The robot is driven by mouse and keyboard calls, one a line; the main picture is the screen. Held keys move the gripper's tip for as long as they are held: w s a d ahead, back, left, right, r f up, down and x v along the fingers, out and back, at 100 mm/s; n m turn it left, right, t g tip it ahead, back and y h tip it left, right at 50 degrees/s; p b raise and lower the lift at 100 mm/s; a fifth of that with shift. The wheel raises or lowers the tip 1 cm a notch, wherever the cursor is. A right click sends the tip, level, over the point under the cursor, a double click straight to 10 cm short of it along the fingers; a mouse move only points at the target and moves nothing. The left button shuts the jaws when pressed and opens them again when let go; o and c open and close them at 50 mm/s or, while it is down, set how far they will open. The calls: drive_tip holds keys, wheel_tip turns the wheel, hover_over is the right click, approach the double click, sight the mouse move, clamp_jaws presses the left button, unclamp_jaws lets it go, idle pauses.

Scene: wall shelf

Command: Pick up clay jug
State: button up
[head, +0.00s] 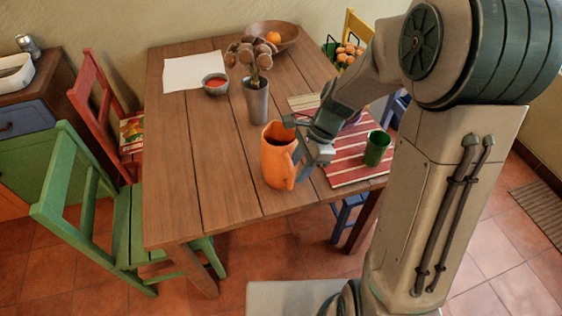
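The clay jug (276,158) is orange and stands upright on the wooden table, near its front edge. Its handle (294,168) is on the right side, towards my arm. My gripper (304,143) is at the jug's upper right, close to the rim and handle. Part of it overlaps the jug in the picture. I cannot tell whether it touches the jug, or whether its fingers are open or shut, as they are small and partly hidden by the wrist.
A red striped mat (350,172) with a green cup (376,148) lies right of the jug. A metal vase (257,100) with dried flowers stands behind it, near a small bowl (215,84). The table's (205,190) left front is clear. A green chair (125,225) stands left.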

sight(283, 164)
drive_tip(key=x, duration=0.3)
drive_tip(key=shift+f, duration=0.2)
clamp_jaws()
drive_tip(key=shift+w+r, duration=0.1)
idle(1.2)
